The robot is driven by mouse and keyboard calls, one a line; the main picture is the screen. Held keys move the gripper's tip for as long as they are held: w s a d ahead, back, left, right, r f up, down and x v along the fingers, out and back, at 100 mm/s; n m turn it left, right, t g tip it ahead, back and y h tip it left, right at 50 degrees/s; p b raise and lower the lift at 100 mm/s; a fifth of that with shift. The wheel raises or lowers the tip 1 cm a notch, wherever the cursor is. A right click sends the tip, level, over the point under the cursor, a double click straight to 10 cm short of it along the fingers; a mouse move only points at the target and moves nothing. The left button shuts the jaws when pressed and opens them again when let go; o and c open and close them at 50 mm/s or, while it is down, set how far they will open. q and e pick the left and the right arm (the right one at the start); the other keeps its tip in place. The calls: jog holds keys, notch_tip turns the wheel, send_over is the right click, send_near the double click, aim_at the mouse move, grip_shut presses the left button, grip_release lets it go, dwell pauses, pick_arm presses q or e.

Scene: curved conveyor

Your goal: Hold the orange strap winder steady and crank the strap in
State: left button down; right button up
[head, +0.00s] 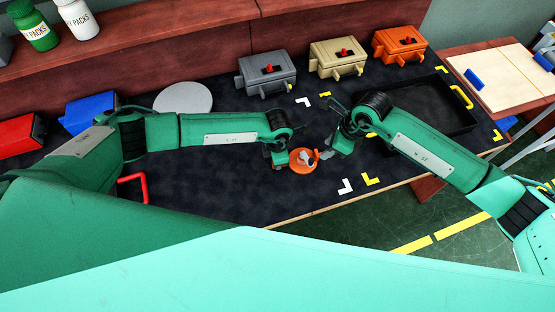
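The orange strap winder (302,161) lies on the dark work mat near the middle of the head view, with a small grey part on top and a short orange piece at its right. My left gripper (279,157) is at the winder's left edge, touching or very close. Its fingers are partly hidden by its own wrist, so I cannot tell whether they grip it. My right gripper (340,140) is just right of the winder, close to a small grey piece there. Its finger gap is not clear, and I cannot tell if it touches the crank.
Grey (267,73), tan (338,57) and orange (400,44) boxes stand along the back. A black tray (455,122) with yellow handles is at right. A round grey disc (183,98), a blue bin (91,111) and a red bin (20,134) are at left. The mat's front is mostly clear.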

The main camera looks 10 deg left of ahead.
jog(key=shift+o, duration=0.3)
jog(key=s+a+m+y, duration=0.2)
jog(key=s+a+m, duration=0.1)
jog(key=a+m, duration=0.25)
jog(key=n+t+y, duration=0.4)
jog(key=n+t, duration=0.5)
jog(key=n, duration=2.6)
send_near(307, 160)
jog(key=x, duration=0.4)
jog(key=r+x, duration=0.1)
jog(key=x, duration=0.1)
jog(key=shift+w+a, duration=0.2)
jog(key=shift+c, duration=0.5)
